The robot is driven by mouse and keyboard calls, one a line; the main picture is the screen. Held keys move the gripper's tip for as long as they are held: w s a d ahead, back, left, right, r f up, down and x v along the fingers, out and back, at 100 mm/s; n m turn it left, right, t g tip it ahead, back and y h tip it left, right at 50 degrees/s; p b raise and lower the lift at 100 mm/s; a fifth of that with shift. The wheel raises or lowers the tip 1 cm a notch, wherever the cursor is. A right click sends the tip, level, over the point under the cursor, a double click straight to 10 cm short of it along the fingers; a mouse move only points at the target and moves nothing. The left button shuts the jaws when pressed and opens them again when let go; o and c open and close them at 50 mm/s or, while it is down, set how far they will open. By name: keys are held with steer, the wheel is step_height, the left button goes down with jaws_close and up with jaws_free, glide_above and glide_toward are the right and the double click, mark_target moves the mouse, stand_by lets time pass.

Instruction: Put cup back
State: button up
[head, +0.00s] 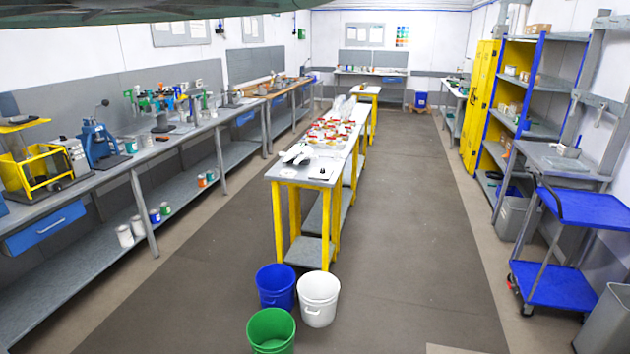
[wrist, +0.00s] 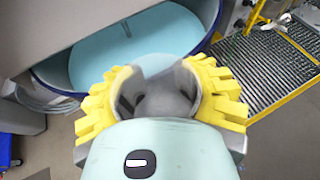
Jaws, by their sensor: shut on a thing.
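In the wrist view my gripper (wrist: 161,94) shows its yellow ribbed fingers closed on both sides of a grey, rounded cup (wrist: 168,100). The cup's upper part looks see-through and pale blue against the background, and its lower part is hidden by my gripper's pale body. Beyond and partly behind the cup is a big blue-rimmed drum (wrist: 52,82) with light blue liquid (wrist: 98,62) in it. I cannot tell how high the cup is above the drum. My gripper does not show in the head view.
A grated metal platform with yellow edging (wrist: 262,73) lies right of the drum. In the head view a long yellow-legged table (head: 290,172) stands mid-room, with blue (head: 276,290), white (head: 319,298) and green (head: 271,330) buckets before it. Floor (head: 420,230) to its right is clear.

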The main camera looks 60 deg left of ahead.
steer(key=w+a+r+n+t+y+p, duration=0.4)
steer(key=w+a+r+n, duration=0.15)
steer(key=w+r, duration=0.35)
steer(key=w+a+r+n+t+y+p, duration=0.5)
steer(key=w+a+r, duration=0.15)
steer(key=r, duration=0.35)
steer(key=w+a+r+n+y+p, duration=0.2)
steer(key=a+r+n+y, duration=0.3)
steer(key=a, duration=0.6)
steer(key=w+a+r+n+g+y+p, duration=0.1)
steer(key=a+r+n+y+p, duration=0.3)
steer(key=a, duration=0.7)
steer(key=shift+w+a+r+n+y+p, duration=0.4)
steer(key=shift+w+r+y+p, duration=0.15)
steer(key=shift+r+y, duration=0.25)
